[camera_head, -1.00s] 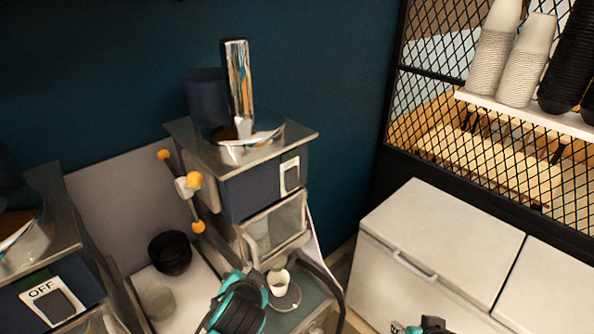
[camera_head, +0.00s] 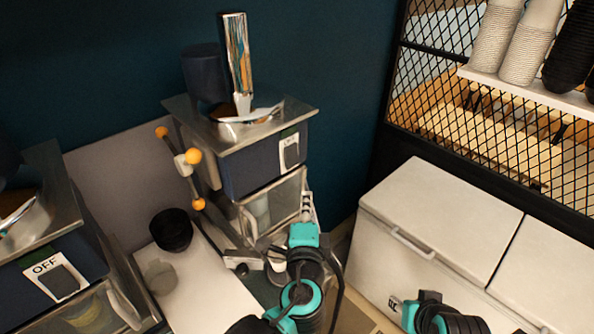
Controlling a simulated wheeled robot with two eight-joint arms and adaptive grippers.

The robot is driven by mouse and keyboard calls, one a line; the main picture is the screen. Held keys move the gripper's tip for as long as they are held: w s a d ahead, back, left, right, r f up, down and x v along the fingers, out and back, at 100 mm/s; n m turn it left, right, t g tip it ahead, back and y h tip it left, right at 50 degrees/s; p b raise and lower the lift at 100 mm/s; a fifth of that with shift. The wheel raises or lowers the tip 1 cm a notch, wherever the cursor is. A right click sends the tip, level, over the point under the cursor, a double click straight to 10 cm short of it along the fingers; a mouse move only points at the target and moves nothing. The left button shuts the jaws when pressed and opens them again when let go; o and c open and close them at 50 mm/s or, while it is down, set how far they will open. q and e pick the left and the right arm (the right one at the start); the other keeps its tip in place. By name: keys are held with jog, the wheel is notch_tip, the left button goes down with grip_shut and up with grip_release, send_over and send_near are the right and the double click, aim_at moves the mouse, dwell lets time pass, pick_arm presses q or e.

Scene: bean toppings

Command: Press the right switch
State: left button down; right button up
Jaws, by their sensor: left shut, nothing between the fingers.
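The right switch (camera_head: 291,150) is a dark rocker on a white plate, on the front of the right blue-and-steel machine (camera_head: 255,177). The writing on its plate is too small to read. My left gripper (camera_head: 307,198) is shut and empty. In the picture it is just below and slightly right of the switch, apart from it, in front of the machine's clear compartment. The left switch (camera_head: 57,279), marked OFF, is on the left machine (camera_head: 85,250). My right gripper (camera_head: 394,303) shows small at the bottom; its fingers are unclear.
A rod with orange balls (camera_head: 187,167) stands left of the right machine. A black bowl stack (camera_head: 171,230) is on the white counter (camera_head: 205,285). A white chest (camera_head: 440,225) stands at the right, below a shelf (camera_head: 530,92) with cup stacks.

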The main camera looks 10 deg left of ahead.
pick_arm(q)
send_near(295, 165)
jog(key=w+d, duration=0.3)
jog(key=w, duration=0.1)
jog(key=w+a, duration=0.1)
jog(key=w+a+p, duration=0.1)
jog(key=a, duration=0.1)
jog(key=shift+w+a+f, duration=0.1)
jog(key=shift+w, duration=0.2)
jog(key=shift+w+a+f+b, duration=0.2)
jog(key=shift+a+f+b, duration=0.1)
jog(key=shift+b, duration=0.1)
jog(key=shift+r, duration=0.1)
jog(key=shift+d, duration=0.1)
